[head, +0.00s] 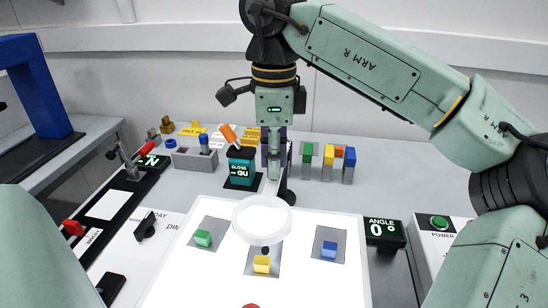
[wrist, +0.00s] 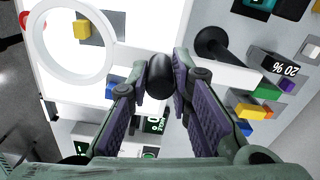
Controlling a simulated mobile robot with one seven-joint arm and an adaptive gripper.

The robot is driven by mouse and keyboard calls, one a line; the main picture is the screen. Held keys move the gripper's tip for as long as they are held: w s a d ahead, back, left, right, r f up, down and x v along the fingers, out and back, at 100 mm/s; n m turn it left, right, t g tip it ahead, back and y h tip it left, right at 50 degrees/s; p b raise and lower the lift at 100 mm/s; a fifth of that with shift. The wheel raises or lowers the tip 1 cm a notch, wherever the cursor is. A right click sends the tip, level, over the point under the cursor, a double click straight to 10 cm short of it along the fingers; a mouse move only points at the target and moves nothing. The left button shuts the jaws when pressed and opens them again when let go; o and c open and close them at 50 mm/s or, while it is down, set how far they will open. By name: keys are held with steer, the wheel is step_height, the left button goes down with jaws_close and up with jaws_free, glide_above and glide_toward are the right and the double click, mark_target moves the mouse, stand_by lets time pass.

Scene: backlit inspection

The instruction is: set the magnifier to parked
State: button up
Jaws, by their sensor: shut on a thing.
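The magnifier is a white ring (head: 238,222) on a pale arm, held over the bright light panel (head: 185,280) in the head view. The ring also shows at the upper left of the wrist view (wrist: 31,50). Its arm runs to a black post (wrist: 212,44). My gripper (head: 273,178) points down beside the post in the head view. In the wrist view its purple-padded fingers (wrist: 160,80) are shut on the black knob (wrist: 159,72) of the magnifier arm. Any mark for the parked position cannot be made out.
Green (head: 203,238), yellow (head: 262,264) and blue (head: 328,250) blocks sit on grey squares on the panel. A gloss meter (head: 241,168) stands close left of my gripper. Colored blocks on grey stands (head: 328,160) are to the right. An angle display (head: 384,232) is at the panel's right.

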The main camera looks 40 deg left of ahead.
jaws_close()
stand_by(0.5)
